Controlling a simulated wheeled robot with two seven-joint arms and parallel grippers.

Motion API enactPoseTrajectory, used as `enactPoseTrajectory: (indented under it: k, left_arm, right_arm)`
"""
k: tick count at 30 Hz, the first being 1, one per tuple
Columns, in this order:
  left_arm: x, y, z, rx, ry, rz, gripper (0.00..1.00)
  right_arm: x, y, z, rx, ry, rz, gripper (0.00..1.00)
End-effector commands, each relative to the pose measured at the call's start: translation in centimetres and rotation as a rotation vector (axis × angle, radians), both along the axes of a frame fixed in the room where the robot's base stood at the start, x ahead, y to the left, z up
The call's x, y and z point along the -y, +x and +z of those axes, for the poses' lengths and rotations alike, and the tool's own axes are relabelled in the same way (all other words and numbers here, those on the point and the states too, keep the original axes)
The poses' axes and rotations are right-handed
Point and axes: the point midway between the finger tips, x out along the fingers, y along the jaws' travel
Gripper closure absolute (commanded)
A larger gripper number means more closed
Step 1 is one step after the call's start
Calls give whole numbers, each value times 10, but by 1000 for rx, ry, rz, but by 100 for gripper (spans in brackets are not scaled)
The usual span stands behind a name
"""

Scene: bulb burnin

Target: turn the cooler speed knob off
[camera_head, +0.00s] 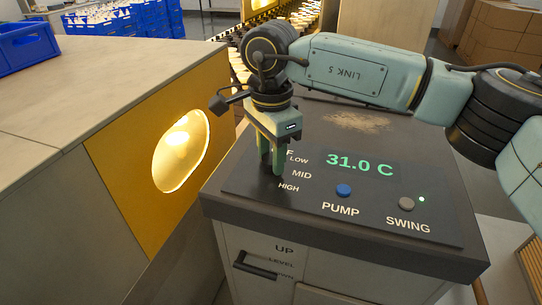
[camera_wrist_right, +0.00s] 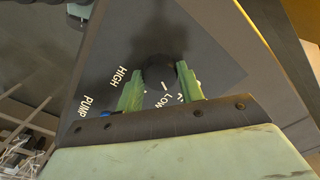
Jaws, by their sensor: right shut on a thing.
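The cooler speed knob (camera_wrist_right: 160,68) is a round black knob on the dark control panel (camera_head: 315,222), seen in the right wrist view. My right gripper (camera_head: 271,168) points straight down over the panel's left part, with its green fingers on either side of the knob, shut on it. It also shows in the right wrist view (camera_wrist_right: 158,86). The labels LOW, MID and HIGH show beside the fingers in the head view; the OFF label is mostly hidden. A small white mark by the knob lies near LOW; I cannot tell its exact setting. My left gripper is not in view.
A yellow wall with a glowing window (camera_head: 180,152) stands close left. Blue crates (camera_head: 27,45) are at the back left.

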Motion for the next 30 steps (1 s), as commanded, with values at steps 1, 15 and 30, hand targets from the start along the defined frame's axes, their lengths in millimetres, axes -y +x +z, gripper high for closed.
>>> enactPoseTrajectory:
  k: [1, 15, 30]
  left_arm:
    - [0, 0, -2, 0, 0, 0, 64]
    - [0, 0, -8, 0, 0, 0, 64]
    - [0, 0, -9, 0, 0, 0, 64]
  right_arm:
    - [-1, 0, 1, 2, 4, 42, 85]
    - [0, 0, 2, 3, 4, 401, 85]
    - [0, 0, 2, 3, 4, 522, 85]
